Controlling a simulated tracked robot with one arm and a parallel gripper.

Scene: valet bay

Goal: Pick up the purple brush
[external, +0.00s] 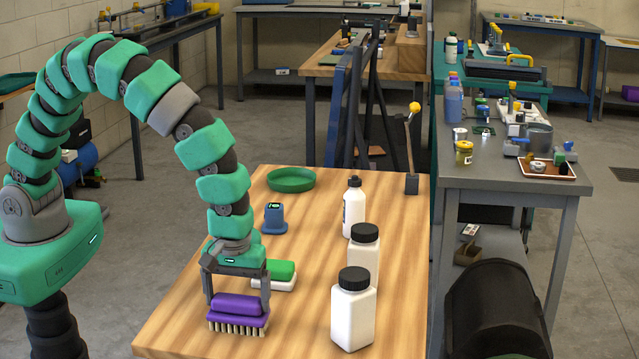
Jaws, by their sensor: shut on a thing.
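The purple brush (238,308) has a purple back and pale bristles pointing down. It is at the front left of the wooden table (190,318). My gripper (238,300) reaches down from above, with one finger at each end of the brush, and is shut on it. The bristles are at or just above the table top; I cannot tell if they touch it.
A green and white block (280,272) lies just behind the gripper. White bottles with black lids (353,312), (363,258) and a white squeeze bottle (354,208) stand to the right. A blue device (273,219) and a green dish (291,179) are farther back.

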